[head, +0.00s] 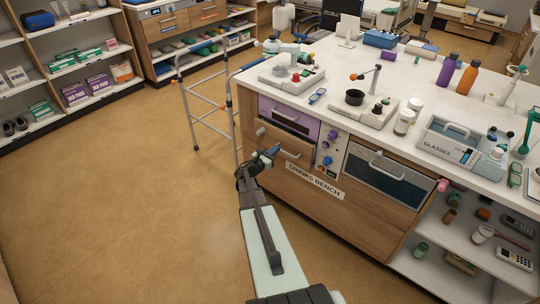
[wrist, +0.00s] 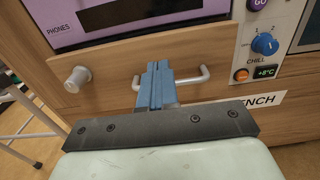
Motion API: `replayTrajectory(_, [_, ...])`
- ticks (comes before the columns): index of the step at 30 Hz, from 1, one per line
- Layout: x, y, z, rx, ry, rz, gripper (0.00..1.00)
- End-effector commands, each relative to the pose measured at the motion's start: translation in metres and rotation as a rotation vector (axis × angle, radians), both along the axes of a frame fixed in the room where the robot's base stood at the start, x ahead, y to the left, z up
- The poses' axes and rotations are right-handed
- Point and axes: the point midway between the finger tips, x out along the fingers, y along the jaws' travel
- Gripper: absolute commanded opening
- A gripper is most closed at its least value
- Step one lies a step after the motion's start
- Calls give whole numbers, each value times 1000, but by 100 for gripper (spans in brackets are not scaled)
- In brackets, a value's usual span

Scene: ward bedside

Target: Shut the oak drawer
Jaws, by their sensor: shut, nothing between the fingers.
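The oak drawer (head: 283,141) is in the left part of the drinks bench, under a purple panel. Its wooden front (wrist: 110,65) fills the middle of the wrist view, with a pale bar handle (wrist: 201,78) and a round knob (wrist: 77,79) to its left. The front appears to stand out from the bench; how far is hard to tell. My gripper (head: 272,152) is shut and empty. Its blue fingers (wrist: 155,72) are in front of the drawer, overlapping the middle of the handle in the wrist view. Whether they touch it cannot be told.
The purple panel marked PHONES (wrist: 65,22) is above the drawer. A blue dial (wrist: 265,44) is to its right. A walking frame (head: 207,112) stands left of the bench. A dark-fronted compartment (head: 385,178) is to the right. The floor (head: 130,200) at left is clear.

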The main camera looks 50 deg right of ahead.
Motion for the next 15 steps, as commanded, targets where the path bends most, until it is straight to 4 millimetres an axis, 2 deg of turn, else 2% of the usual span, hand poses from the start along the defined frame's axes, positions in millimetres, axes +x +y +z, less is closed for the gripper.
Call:
replayTrajectory(1, [1, -12, -1, -1, 0, -2, 0])
replayTrajectory(6, [1, -40, -1, -1, 1, -2, 0])
replayTrajectory(15, [1, -74, 0, -1, 1, -1, 0])
